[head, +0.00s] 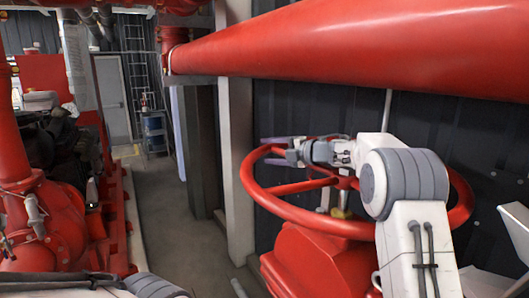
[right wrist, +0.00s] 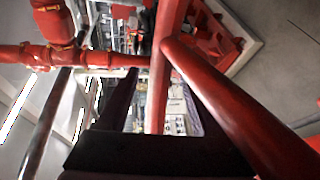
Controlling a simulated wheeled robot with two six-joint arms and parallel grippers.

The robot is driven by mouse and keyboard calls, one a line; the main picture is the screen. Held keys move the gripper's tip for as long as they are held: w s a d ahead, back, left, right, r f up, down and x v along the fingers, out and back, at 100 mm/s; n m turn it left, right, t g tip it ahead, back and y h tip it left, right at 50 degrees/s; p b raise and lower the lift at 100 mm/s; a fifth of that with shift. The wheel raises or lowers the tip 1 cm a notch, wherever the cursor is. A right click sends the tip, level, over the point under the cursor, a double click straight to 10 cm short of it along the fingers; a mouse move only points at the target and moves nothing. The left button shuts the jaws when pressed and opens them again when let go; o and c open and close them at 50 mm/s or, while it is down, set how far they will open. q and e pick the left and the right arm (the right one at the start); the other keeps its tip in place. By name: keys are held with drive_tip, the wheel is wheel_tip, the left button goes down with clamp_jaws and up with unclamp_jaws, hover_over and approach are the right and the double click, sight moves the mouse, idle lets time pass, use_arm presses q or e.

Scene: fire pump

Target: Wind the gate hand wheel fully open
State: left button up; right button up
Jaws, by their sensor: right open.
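The red gate hand wheel (head: 290,214) sits on a red valve body (head: 318,262) at the right of the head view, its rim tilted. My right gripper (head: 272,152) is open at the far left part of the rim, with its arm reaching across the wheel. In the right wrist view, red bars of the wheel (right wrist: 232,98) run close to the dark open fingers, one bar showing between them. Whether the fingers touch the rim cannot be told. Part of my left arm shows at the bottom left of the head view; its gripper is out of frame.
A thick red pipe (head: 350,45) runs above the wheel. A grey post (head: 238,165) and dark corrugated wall (head: 300,110) stand behind it. Red pump machinery (head: 50,225) fills the left. A clear floor aisle (head: 175,225) leads to a grey door (head: 112,98).

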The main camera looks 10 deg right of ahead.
drive_tip(key=shift+s+d+r, duration=0.15)
drive_tip(key=shift+s+d, duration=0.05)
drive_tip(key=shift+d, duration=0.5)
drive_tip(key=shift+s+d+r, duration=0.1)
drive_tip(key=shift+s+d, duration=0.1)
drive_tip(key=shift+d, duration=0.55)
drive_tip(key=shift+s+d+r, duration=0.15)
drive_tip(key=shift+s+d, duration=0.05)
drive_tip(key=shift+d, duration=0.5)
drive_tip(key=shift+s+d+r, duration=0.15)
drive_tip(key=shift+s+d, duration=0.1)
drive_tip(key=shift+d, duration=0.65)
drive_tip(key=shift+s+d+r, duration=0.15)
drive_tip(key=shift+s+d, duration=0.15)
drive_tip(key=shift+d, duration=0.6)
drive_tip(key=shift+s+d+r, duration=0.15)
drive_tip(key=shift+s+d, duration=0.1)
drive_tip(key=shift+d, duration=0.65)
